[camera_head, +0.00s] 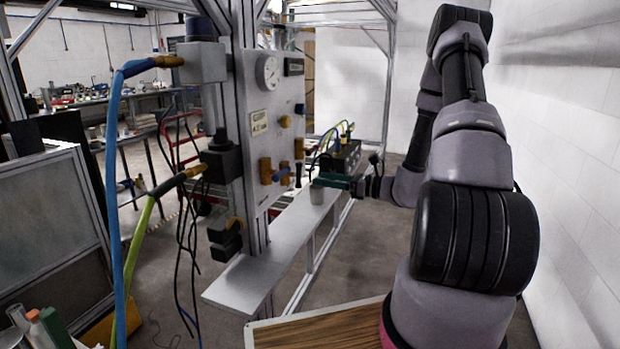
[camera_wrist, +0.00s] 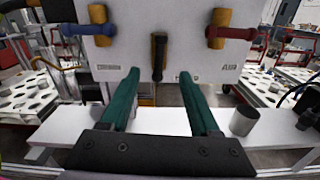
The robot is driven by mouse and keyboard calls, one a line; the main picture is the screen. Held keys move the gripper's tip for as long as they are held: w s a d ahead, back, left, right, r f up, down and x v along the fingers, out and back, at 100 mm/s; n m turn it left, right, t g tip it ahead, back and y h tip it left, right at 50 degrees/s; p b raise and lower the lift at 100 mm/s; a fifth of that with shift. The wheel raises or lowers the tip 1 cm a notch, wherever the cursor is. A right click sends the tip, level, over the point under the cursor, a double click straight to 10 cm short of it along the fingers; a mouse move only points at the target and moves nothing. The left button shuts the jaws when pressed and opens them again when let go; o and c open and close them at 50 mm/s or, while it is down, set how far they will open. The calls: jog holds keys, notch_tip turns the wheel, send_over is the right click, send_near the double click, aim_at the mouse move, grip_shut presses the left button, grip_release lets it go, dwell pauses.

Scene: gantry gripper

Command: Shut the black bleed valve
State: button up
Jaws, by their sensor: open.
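The black bleed valve (camera_wrist: 159,56) is in the middle of the wrist view, on the lower part of a pale panel. Its black handle points down, with a little brass showing at its edge. My gripper (camera_wrist: 160,74) is open and empty, its two green fingers to the left and right of the lower end of the handle in the picture. I cannot tell how far the fingertips are from the handle in depth. In the head view my gripper (camera_head: 324,181) is to the right of the panel, and the black handle is too small to make out surely.
A blue-handled valve (camera_wrist: 85,29) and a red-handled valve (camera_wrist: 232,32) flank the black one, their handles horizontal. A grey cup (camera_wrist: 244,120) stands on the shelf (camera_wrist: 65,126) below the panel (camera_head: 255,107). Hoses and cables hang at the panel's left; a gauge (camera_head: 267,72) is high on it.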

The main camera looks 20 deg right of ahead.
jog(key=shift+v, duration=1.35)
jog(key=shift+c, duration=1.1)
jog(key=s+a+r+n+g, duration=0.25)
jog(key=a+n+g, duration=0.45)
jog(key=n, duration=0.5)
jog(key=n+h, duration=1.1)
jog(key=n, duration=1.1)
send_near(299, 182)
jog(key=shift+g, duration=0.4)
jog(key=w+a+f, duration=0.1)
jog(key=f, duration=0.1)
jog(key=w+a+f, duration=0.1)
jog(key=f, duration=0.1)
jog(key=w+f, duration=0.2)
jog(key=f, duration=0.1)
jog(key=shift+a, duration=0.4)
